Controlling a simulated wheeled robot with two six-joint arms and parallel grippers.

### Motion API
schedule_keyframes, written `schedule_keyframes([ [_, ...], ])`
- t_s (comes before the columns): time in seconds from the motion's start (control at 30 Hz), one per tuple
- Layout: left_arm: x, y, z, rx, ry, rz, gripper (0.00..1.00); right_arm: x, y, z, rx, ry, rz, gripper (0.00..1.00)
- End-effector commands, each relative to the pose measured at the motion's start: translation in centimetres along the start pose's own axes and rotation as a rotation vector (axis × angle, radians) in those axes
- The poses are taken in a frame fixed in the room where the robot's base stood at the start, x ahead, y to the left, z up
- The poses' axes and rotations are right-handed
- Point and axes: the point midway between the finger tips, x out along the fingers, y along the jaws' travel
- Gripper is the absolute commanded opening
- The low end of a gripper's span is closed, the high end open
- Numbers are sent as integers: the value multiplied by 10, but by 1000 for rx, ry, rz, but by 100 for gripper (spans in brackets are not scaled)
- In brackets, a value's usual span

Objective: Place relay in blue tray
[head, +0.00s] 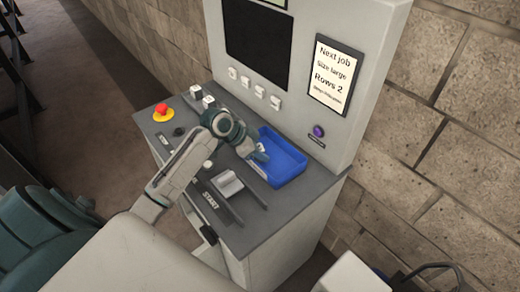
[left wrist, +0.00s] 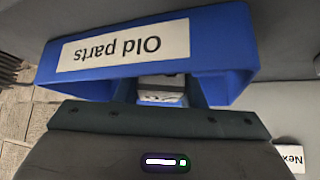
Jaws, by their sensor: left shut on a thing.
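The blue tray (head: 290,178) sits on the console top, against the upright panel. In the left wrist view the tray (left wrist: 222,35) carries a white label reading "Old parts", seen upside down. My left gripper (head: 260,155) is at the tray's left side, with its tips over the tray. In the left wrist view the left gripper (left wrist: 165,92) is shut on a small grey and white block, which I take as the relay (left wrist: 161,86). The relay's underside is hidden, so I cannot tell if it touches the tray floor. My right gripper is out of view.
A grey lever block (head: 227,184) stands left of the tray, near a START label (head: 211,200). A red emergency button (head: 161,110) and two white blocks (head: 202,96) are at the far left. The panel (head: 345,22) rises behind the tray with a "Next job" sign (head: 334,75).

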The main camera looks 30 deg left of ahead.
Motion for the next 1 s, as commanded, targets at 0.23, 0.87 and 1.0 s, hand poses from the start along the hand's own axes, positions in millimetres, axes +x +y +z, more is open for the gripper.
schedule_keyframes([
  [0.23,2,0,1,0,0,0,58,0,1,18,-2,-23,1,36],
  [0.87,-41,-2,2,5,-3,-4,58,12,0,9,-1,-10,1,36],
  [1.0,-64,-1,2,5,-4,-3,58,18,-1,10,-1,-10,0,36],
])
